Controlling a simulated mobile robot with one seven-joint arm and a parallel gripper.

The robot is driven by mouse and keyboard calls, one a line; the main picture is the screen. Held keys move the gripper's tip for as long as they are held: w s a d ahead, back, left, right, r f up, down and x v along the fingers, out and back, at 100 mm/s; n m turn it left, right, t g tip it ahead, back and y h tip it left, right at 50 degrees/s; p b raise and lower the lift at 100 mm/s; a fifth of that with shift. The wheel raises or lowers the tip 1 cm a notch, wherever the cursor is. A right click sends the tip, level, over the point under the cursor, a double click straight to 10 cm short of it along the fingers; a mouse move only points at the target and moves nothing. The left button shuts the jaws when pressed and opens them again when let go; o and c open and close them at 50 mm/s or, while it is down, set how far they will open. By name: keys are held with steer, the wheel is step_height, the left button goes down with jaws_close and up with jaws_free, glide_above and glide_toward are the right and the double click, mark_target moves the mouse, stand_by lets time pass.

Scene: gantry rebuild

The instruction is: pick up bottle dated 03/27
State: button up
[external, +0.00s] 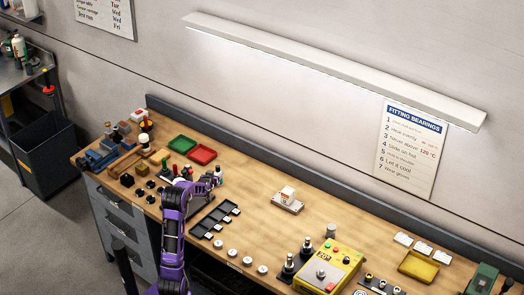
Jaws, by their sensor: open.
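Several small bottle-like items stand on the wooden bench near my gripper: a dark one with a red top (165,166), and a white and dark one (218,178) just right of the gripper. They are too small for me to read any date, so I cannot tell which is the bottle dated 03/27. My purple arm rises in front of the bench and bends over it. My gripper (205,184) is open above the bench beside these items. Its fingertips are small, and part of the bench behind the arm is hidden.
A green tray (181,144) and a red tray (203,154) lie behind the gripper. A black slotted rack (215,220) and several white round pieces lie right of the arm. A yellow box (328,268) stands further right. The bench middle (255,185) is clear.

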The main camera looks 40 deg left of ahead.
mark_target(219, 168)
steer(key=x, duration=0.6)
steer(key=shift+w+a, duration=0.15)
steer(key=shift+w, duration=0.1)
steer(key=shift+a+x, duration=0.2)
steer(key=shift+x, duration=1.15)
steer(key=shift+a+x, duration=0.15)
steer(key=shift+x, duration=1.25)
steer(key=shift+s+r, duration=0.1)
steer(key=shift+s, duration=0.1)
jaws_close()
